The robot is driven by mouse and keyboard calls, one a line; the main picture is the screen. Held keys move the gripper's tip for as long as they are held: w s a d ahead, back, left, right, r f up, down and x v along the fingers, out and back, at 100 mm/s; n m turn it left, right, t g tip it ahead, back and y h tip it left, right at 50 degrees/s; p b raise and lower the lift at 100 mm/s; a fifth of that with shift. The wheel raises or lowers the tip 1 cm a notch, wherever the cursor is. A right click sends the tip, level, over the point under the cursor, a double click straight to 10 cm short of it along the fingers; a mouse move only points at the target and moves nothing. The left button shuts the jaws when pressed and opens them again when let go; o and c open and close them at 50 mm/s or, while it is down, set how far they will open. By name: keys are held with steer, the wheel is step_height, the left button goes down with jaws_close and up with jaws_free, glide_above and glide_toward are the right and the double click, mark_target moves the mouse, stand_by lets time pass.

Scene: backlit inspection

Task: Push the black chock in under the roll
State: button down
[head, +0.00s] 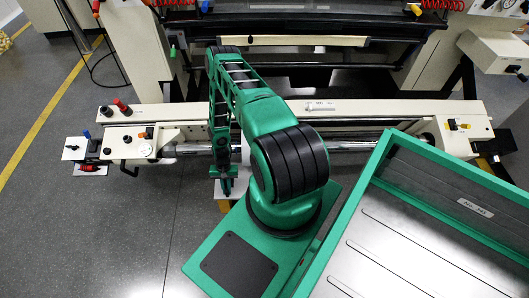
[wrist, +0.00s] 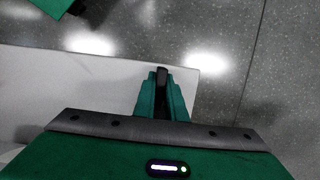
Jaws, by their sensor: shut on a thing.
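My gripper (head: 226,188) points down over a small pale board in front of the machine in the head view. In the wrist view, my gripper (wrist: 162,98) is shut on a black piece, which looks like the black chock (wrist: 162,75), its tip showing between the green fingers. The chock cannot be made out in the head view. A shiny metal shaft (head: 190,149) runs across the machine behind my gripper. My arm covers its middle part, and I cannot clearly make out the roll or whether the chock touches it.
The pale board (wrist: 50,85) lies under my gripper, with speckled grey floor (wrist: 280,70) beyond its edge. A green-rimmed tray (head: 345,215) fills the right front. A block with red and blue knobs (head: 88,153) stands at left. The left floor (head: 70,235) is clear.

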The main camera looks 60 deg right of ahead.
steer(key=shift+r, duration=2.5)
